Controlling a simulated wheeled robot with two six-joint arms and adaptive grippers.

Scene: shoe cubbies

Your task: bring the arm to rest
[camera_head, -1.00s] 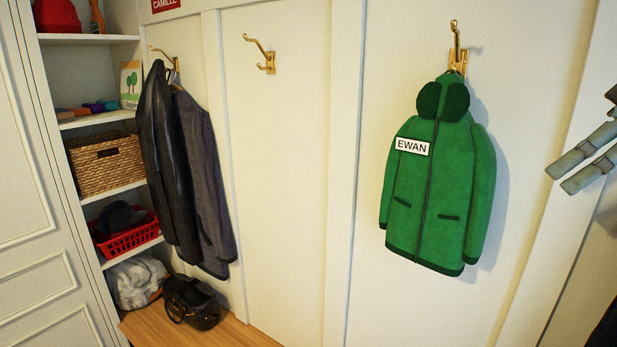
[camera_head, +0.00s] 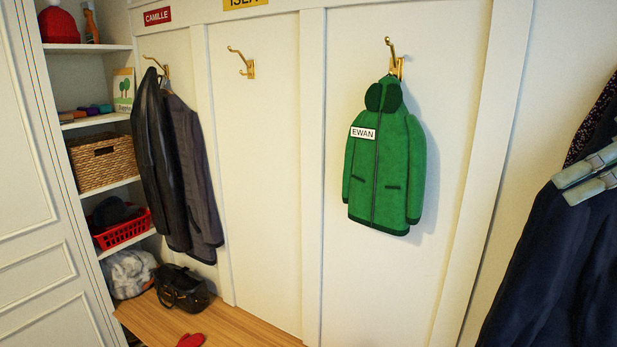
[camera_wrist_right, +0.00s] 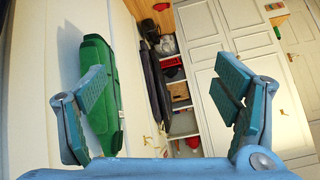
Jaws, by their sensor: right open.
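My right gripper (camera_head: 590,173) shows at the right edge of the head view, in front of a dark coat. Its fingers are apart and empty; in the right wrist view (camera_wrist_right: 165,100) a wide gap lies between the two finger pads. The green coat (camera_head: 382,170) with the EWAN label hangs on a gold hook (camera_head: 393,60), apart from the gripper and to its left. The same green coat (camera_wrist_right: 98,85) shows behind the left finger in the wrist view. My left gripper is not in view.
Dark coats (camera_head: 160,165) hang on the left hook, and the middle hook (camera_head: 241,63) is empty. A dark navy coat (camera_head: 550,275) hangs at the right. Shelves hold a wicker basket (camera_head: 103,163) and a red basket (camera_head: 124,230). A black bag (camera_head: 181,288) sits on the wooden bench (camera_head: 235,328).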

